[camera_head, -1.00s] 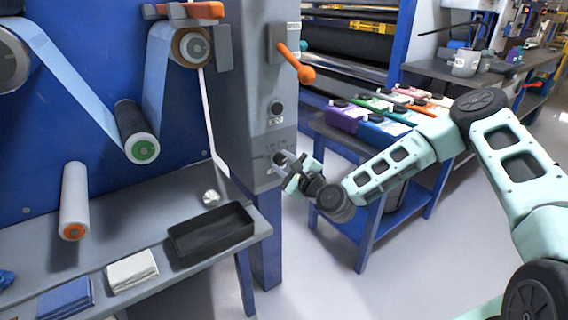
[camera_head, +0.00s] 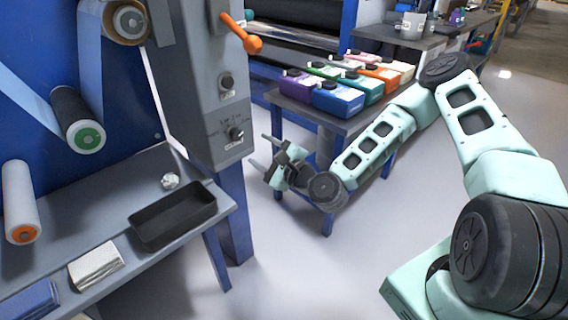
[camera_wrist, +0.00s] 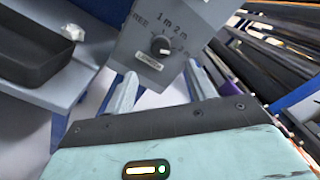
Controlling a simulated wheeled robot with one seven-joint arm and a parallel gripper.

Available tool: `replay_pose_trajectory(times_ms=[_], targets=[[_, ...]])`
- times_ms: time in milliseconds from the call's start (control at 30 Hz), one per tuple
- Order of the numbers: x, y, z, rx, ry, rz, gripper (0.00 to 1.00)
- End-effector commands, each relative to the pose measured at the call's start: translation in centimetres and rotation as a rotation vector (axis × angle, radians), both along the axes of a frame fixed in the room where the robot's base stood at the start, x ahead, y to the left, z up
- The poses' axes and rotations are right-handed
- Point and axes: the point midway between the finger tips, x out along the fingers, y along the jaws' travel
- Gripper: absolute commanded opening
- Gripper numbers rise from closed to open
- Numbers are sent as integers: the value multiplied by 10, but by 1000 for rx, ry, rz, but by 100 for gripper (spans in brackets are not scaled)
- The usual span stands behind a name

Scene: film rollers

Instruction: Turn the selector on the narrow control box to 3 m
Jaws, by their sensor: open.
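The narrow grey control box (camera_head: 205,95) stands on the right edge of the blue machine. Its dark round selector (camera_head: 235,133) is low on the front face, above a small white label. In the wrist view the selector (camera_wrist: 160,46) shows a small light mark, with "1 m" and "2 m" printed above it. The other marks and the exact setting are hard to read. My gripper (camera_head: 262,152) is open and empty, just right of and below the selector, apart from it. In the wrist view its two fingers point towards the box, one on each side below the selector.
A second dark knob (camera_head: 226,83) and an orange lever (camera_head: 240,33) sit higher on the box. A grey shelf with a black tray (camera_head: 172,217) is to the left. A blue table (camera_head: 290,98) with coloured containers stands behind my arm.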

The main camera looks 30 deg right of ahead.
Motion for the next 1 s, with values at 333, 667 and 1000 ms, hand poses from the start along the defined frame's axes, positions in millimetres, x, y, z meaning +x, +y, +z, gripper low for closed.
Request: replay_pose_trajectory(times_ms=[333,667,1000], targets=[[-63,-21,1,2,4,-1,55],[-75,-25,-1,1,1,-1,55],[-75,-25,-1,1,1,-1,55]])
